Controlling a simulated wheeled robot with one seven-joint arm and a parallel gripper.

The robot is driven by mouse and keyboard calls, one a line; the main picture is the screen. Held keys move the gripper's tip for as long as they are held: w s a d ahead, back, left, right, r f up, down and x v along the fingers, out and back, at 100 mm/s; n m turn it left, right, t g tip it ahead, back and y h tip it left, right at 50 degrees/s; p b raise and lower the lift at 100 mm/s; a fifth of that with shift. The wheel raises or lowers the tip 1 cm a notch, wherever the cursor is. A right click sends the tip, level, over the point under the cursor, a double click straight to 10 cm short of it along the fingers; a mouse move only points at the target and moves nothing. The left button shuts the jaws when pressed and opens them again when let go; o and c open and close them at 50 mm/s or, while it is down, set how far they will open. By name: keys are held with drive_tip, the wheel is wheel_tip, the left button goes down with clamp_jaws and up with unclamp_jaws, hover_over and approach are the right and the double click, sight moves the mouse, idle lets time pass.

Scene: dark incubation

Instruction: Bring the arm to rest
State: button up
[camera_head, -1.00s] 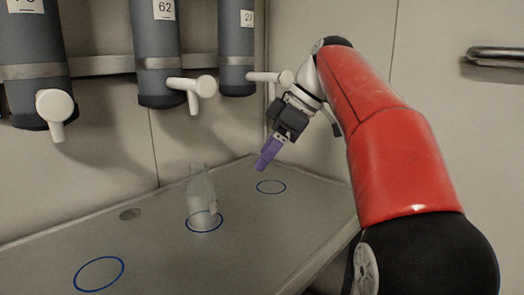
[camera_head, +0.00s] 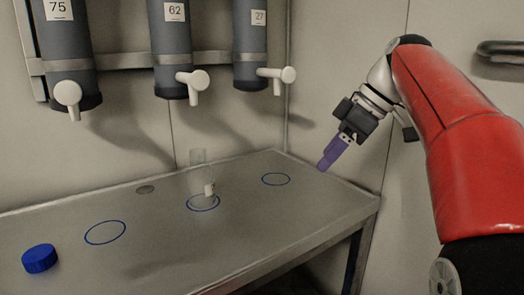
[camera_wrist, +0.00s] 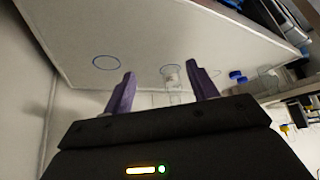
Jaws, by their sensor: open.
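My arm is red, and my gripper (camera_head: 328,160) with purple fingers hangs in the air near the right end of the bench, pointing down and left. In the wrist view my gripper (camera_wrist: 162,92) has its two purple fingers apart with nothing held between them. A clear bottle (camera_head: 199,180) stands upright on the middle blue ring of the bench, well apart from my gripper. The bottle (camera_wrist: 172,80) also shows in the wrist view, beyond the fingers.
The metal bench (camera_head: 150,255) carries several blue rings; the right ring (camera_head: 276,179) and left ring (camera_head: 105,232) are empty. A blue cap (camera_head: 39,258) lies at the bench's left. Cylinders labelled 75 (camera_head: 64,45), 62 (camera_head: 172,50) and 27 (camera_head: 250,45) with white taps hang above. A door handle (camera_head: 500,50) is at right.

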drive_tip(key=s+d+f+m+t+h, duration=0.1)
drive_tip(key=s+f+m+t+h, duration=0.2)
drive_tip(key=s+f+m, duration=1)
drive_tip(key=s+f+h, duration=0.3)
drive_tip(key=s+f, duration=0.5)
drive_tip(key=f, duration=0.3)
drive_tip(key=shift+f+m, duration=0.3)
drive_tip(key=shift+m, duration=0.1)
